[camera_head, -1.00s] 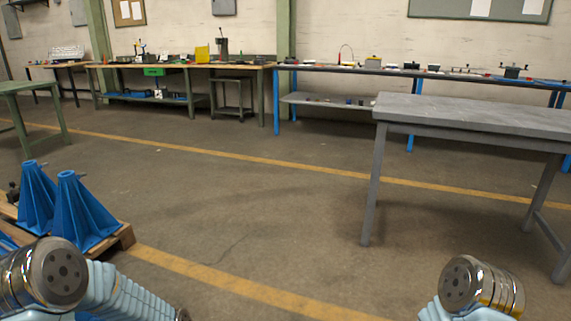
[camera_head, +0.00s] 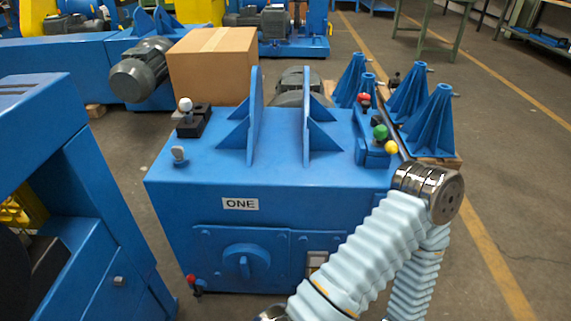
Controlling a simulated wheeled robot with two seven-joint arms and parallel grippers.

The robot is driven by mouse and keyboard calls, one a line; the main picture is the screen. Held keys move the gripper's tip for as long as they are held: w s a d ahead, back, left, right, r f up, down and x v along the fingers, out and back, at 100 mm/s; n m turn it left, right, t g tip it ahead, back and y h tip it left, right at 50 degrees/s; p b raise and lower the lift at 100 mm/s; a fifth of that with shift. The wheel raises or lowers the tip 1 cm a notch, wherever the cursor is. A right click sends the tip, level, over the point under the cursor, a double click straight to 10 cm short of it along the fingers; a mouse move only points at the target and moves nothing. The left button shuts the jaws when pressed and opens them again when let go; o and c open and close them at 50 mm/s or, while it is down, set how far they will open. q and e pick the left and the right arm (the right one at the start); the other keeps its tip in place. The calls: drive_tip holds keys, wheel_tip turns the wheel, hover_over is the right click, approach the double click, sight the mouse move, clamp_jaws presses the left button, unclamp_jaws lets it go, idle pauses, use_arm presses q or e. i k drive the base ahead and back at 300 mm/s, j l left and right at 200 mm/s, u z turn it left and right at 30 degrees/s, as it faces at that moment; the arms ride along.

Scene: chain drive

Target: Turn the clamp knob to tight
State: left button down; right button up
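A blue machine labelled "ONE" (camera_head: 215,215) fills the middle of the view. On its front panel is a large round blue knob (camera_head: 246,264) with a raised grip bar; I cannot tell whether it is the clamp knob or how tight it is. A small grey knob (camera_head: 179,153) stands on the left of the top face, near a white-ball lever (camera_head: 185,106) on a black block. Red, green and yellow (camera_head: 391,147) ball-ended controls are at the top right. One of my ribbed arms crosses the lower right; neither gripper's fingers show.
A cardboard box (camera_head: 212,65) and a grey motor (camera_head: 140,72) stand behind the machine. Another blue machine (camera_head: 45,130) is close on the left. Several blue cone stands (camera_head: 432,122) sit on a pallet to the right. Open floor (camera_head: 510,180) lies further right.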

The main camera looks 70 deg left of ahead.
sight(362, 98)
drive_tip(key=u, duration=2.3)
drive_tip(key=i+l, duration=0.1)
drive_tip(key=l, duration=0.55)
drive_tip(key=i+l, duration=0.1)
drive_tip(key=l, duration=0.55)
drive_tip(key=i+l, duration=0.1)
drive_tip(key=l, duration=0.5)
drive_tip(key=i+l, duration=0.1)
drive_tip(key=l, duration=0.55)
drive_tip(key=l+u, duration=0.25)
drive_tip(key=l, duration=0.6)
drive_tip(key=l+u, duration=0.25)
drive_tip(key=l, duration=0.65)
drive_tip(key=l+u, duration=0.25)
drive_tip(key=l, duration=0.6)
